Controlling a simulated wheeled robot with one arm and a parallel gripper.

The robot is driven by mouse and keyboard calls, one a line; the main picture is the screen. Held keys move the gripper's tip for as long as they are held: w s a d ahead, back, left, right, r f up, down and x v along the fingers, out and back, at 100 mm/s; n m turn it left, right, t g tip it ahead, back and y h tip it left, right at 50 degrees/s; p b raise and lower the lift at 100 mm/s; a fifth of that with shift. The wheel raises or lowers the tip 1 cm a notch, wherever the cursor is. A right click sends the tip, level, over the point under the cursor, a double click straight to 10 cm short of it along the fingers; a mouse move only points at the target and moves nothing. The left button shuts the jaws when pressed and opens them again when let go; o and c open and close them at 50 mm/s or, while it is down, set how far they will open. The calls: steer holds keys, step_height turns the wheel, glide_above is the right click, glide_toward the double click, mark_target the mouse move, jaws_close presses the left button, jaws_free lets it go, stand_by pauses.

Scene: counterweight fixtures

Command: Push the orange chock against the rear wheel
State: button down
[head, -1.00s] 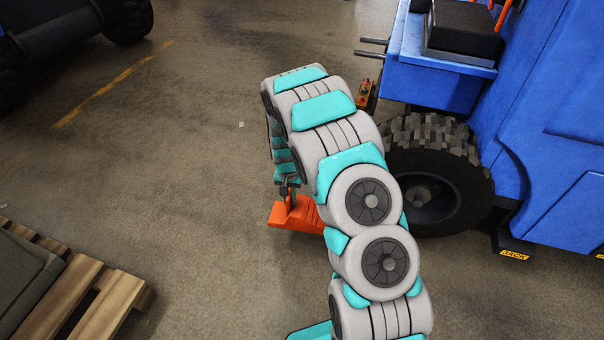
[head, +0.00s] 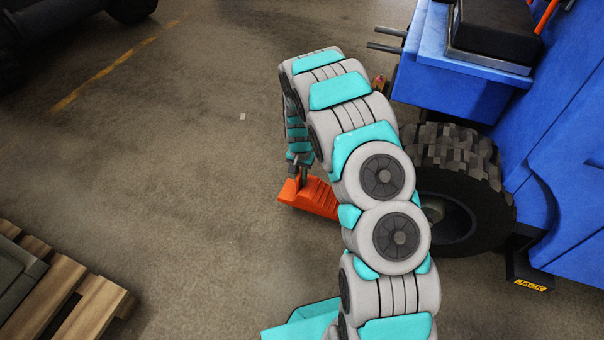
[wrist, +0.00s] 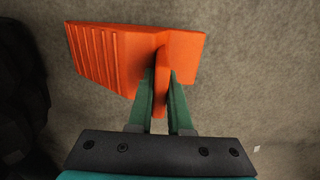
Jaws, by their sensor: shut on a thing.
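The orange chock (head: 320,199) sits on the floor left of the blue vehicle's rear wheel (head: 459,157). My gripper (head: 303,174) is above the chock's left part in the head view. In the wrist view my gripper (wrist: 161,80) is shut on a thin upright rib of the chock (wrist: 108,60), one finger on each side. The chock's ridged face points left there, toward the dark tyre (wrist: 20,90) at the left edge. A strip of floor shows between them. In the head view my arm hides the chock's right end and part of the wheel.
A wooden pallet (head: 98,308) lies at lower left. A dark vehicle (head: 60,30) stands at upper left. The floor between is clear.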

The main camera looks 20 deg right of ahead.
mark_target(301, 187)
steer(key=shift+f+b, duration=0.45)
steer(key=shift+f, duration=2.75)
steer(key=c, duration=0.8)
jaws_free()
steer(key=shift+o, duration=0.2)
